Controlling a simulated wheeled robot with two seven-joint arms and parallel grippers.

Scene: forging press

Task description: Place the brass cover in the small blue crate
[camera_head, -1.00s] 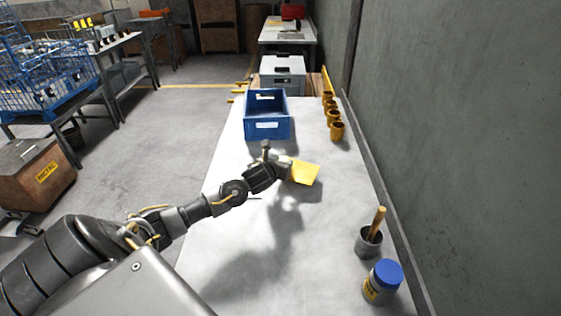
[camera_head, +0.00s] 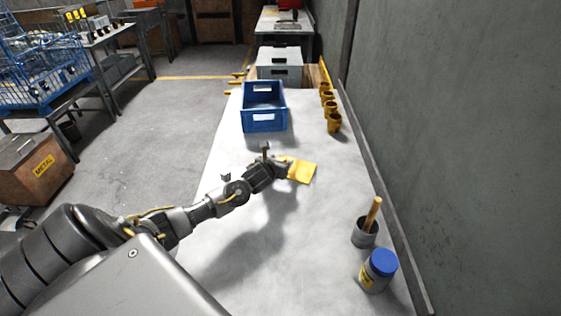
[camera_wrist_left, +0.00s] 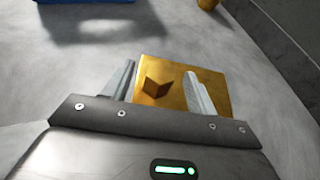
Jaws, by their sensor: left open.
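The brass cover (camera_head: 302,172) is a flat yellow-gold plate on the light table, in front of the blue crate. My left gripper (camera_head: 284,165) is at the cover's left side. In the left wrist view its two fingers (camera_wrist_left: 160,88) are apart, and the cover lies between and beyond them; I cannot tell whether they touch it. The small blue crate (camera_head: 264,127) stands farther back on the table, and its inside looks empty. My right gripper is not in view.
Several brass cylinders (camera_head: 334,123) stand in a row right of the crate. A grey cup with a wooden handle (camera_head: 364,235) and a blue-lidded jar (camera_head: 377,274) stand at the front right. A wall runs along the right.

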